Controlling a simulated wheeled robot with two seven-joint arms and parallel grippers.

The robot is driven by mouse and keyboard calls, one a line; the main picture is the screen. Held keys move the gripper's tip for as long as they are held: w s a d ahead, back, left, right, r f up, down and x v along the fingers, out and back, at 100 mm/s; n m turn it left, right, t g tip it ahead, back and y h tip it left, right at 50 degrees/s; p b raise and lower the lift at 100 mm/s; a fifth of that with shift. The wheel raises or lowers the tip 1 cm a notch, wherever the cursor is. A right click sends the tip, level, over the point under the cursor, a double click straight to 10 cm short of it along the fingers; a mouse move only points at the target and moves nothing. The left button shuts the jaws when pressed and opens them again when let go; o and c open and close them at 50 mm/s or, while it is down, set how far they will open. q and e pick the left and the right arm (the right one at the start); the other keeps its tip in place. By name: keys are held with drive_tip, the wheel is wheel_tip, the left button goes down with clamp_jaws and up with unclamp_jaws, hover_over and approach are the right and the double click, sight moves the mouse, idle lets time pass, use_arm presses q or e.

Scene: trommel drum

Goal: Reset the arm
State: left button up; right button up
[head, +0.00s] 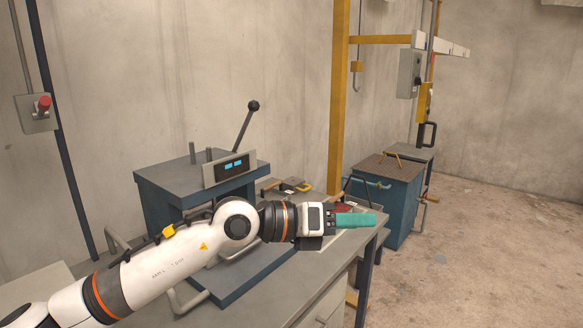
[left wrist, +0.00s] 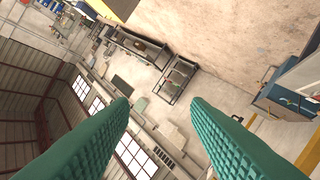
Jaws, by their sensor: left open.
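My left arm (head: 150,262) reaches in from the lower left in the head view, over the grey workbench (head: 290,262). My left gripper (head: 356,220) points to the right above the bench's right end, its teal fingers seen side-on. In the left wrist view the two teal fingers (left wrist: 158,115) stand wide apart with nothing between them. The gripper is open and empty. My right gripper is in neither view.
A blue-grey press (head: 200,172) with a black-knobbed lever (head: 242,130) stands on the bench behind my arm. A yellow post (head: 339,95) and a blue cabinet (head: 388,195) stand beyond. A red button box (head: 38,110) is at left. Floor at right is clear.

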use_arm(q)
drive_tip(key=s+a+n+t+h, duration=0.15)
drive_tip(key=a+n+t, duration=0.65)
drive_tip(key=n+t, duration=0.8)
drive_tip(key=s+a+f+n+g+y, duration=0.2)
drive_tip(key=a+f+n+g+y, duration=0.1)
drive_tip(key=a+f+n+y, duration=1.65)
drive_tip(key=s+a+f+n+g+h, duration=0.1)
drive_tip(key=s+f+n+g+h, duration=0.1)
drive_tip(key=s+f+n+g, duration=0.65)
drive_tip(key=s+a+f+m+g, duration=0.1)
drive_tip(key=s+f+g, duration=0.3)
drive_tip(key=s, duration=0.5)
drive_tip(key=s+a+f+m+g, duration=0.1)
drive_tip(key=s+f, duration=0.6)
drive_tip(key=s, duration=0.2)
wheel_tip(320, 180, down, 29)
drive_tip(key=s+g+b, duration=0.2)
drive_tip(key=s+a+f, duration=0.3)
drive_tip(key=s+f, duration=1.2)
drive_tip(key=f, duration=0.1)
drive_tip(key=shift+g+b, duration=0.35)
drive_tip(key=shift+b, duration=0.05)
drive_tip(key=shift+s, duration=0.15)
drive_tip(key=shift+c, duration=0.7)
drive_tip(key=shift+s, duration=0.15)
